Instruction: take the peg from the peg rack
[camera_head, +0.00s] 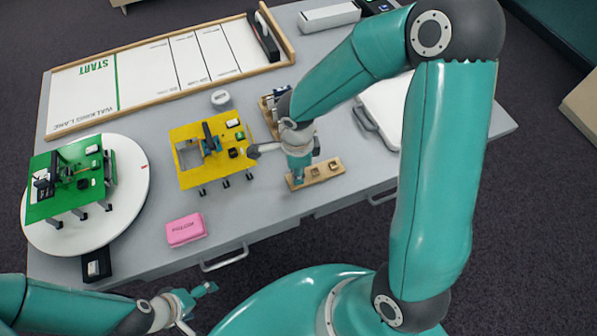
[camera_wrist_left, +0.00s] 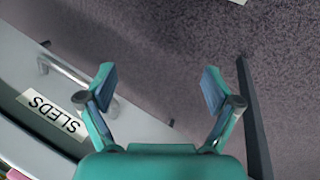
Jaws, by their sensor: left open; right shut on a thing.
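A wooden rack (camera_head: 325,172) with small square fittings lies near the table's front edge, right of the yellow board; I take it as the peg rack. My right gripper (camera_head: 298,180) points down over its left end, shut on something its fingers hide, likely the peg. I cannot tell whether that thing is still seated in the rack. My left gripper (camera_head: 200,294) is low at the front left, off the table. In the left wrist view it (camera_wrist_left: 155,88) is open and empty.
A yellow board (camera_head: 190,180) on legs stands left of the rack. A green board stands on a white turntable (camera_head: 127,210). A pink eraser (camera_head: 186,230) lies near the front edge. A second wooden rack (camera_head: 268,118) is behind my right gripper. A white case (camera_head: 385,105) lies right.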

